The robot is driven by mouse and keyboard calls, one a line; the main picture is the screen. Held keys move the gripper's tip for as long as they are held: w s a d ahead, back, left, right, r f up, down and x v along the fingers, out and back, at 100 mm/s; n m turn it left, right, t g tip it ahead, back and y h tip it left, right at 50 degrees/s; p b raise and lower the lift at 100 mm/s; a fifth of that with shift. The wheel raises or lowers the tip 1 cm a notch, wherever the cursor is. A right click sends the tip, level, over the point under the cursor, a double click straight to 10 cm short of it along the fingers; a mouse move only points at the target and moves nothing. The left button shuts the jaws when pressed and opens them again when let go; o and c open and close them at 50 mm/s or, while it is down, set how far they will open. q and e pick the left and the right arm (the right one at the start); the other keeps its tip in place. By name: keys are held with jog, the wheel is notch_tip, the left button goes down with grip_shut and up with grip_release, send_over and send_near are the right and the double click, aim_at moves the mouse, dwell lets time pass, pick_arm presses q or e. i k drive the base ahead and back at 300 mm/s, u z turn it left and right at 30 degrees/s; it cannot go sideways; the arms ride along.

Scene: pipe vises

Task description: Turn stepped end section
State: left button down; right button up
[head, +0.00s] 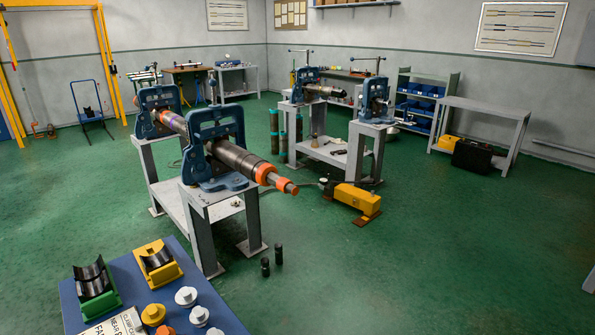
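A long dark pipe (239,157) lies across two blue vises. The near vise (214,147) grips around it on a grey stand, and the far vise (158,110) stands behind it to the left. The pipe's stepped end section (280,181) juts out to the right of the near vise, past the stand. The part between the vises shows orange and purple bands. Neither of my grippers is in view.
A yellow pump unit (357,198) sits on the floor right of the pipe end. Two dark cylinders (272,260) stand near the stand's foot. A blue table (220,312) with yellow and green cradles is at front left.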

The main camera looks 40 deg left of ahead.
aim_at(258, 170)
jog(key=i, duration=2.25)
jog(key=u, duration=3.4)
jog(key=i, duration=1)
jog(key=z, duration=0.05)
